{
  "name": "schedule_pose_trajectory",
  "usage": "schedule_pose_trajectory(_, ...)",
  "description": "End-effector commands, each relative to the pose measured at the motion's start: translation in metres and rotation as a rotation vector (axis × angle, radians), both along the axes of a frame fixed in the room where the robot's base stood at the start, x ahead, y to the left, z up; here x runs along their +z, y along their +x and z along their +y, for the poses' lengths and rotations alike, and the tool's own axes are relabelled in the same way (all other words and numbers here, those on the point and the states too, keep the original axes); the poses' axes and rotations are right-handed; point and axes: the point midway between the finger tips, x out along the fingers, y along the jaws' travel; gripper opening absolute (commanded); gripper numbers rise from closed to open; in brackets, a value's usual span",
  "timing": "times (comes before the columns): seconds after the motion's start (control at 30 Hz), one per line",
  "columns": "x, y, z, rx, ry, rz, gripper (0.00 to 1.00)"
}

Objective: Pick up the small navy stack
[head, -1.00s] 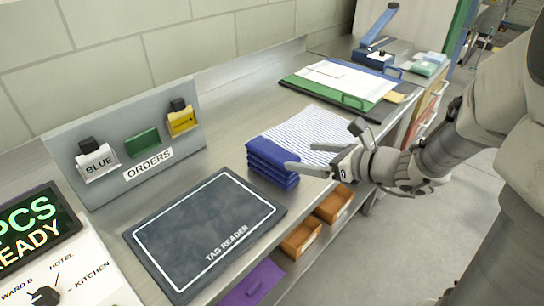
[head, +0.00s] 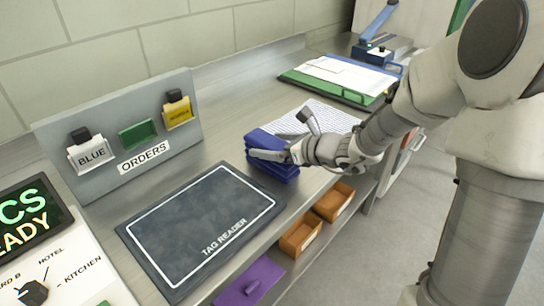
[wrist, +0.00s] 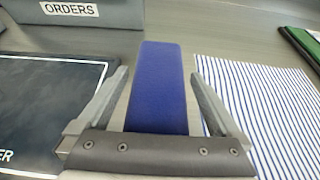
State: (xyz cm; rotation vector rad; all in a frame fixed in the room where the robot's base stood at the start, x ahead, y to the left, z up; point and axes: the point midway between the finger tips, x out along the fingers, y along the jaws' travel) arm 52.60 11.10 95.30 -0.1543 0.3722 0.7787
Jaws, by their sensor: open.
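The small navy stack (head: 262,140) is a pile of several folded blue cloths on the steel counter, between the tag reader and a striped cloth. In the wrist view the stack (wrist: 158,85) shows as a narrow blue block between my open fingers. My gripper (head: 282,138) is at the stack, with one finger along its front side and the other over toward the striped cloth side. In the wrist view my gripper (wrist: 158,85) has a finger on each side of the stack, with gaps visible between fingers and cloth.
The striped cloth (head: 325,114) lies directly right of the stack. The dark tag reader mat (head: 205,225) lies to the left. An orders board (head: 120,135) stands behind. Green and white clipboards (head: 340,80) lie farther back. Orange bins (head: 300,236) sit below the counter edge.

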Motion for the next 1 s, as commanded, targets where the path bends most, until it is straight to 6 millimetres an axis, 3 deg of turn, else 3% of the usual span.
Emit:
schedule_pose_trajectory(0.13, 0.0007, -0.0002, -0.0003, 0.000, 0.000, 0.000, 1.00)
schedule_pose_trajectory(0.67, 0.0007, -0.0005, -0.0006, 0.000, 0.000, 0.000, 0.05)
schedule_pose_trajectory(1.0, 0.0072, -0.0002, -0.0005, 0.000, -0.001, -0.002, 0.05)
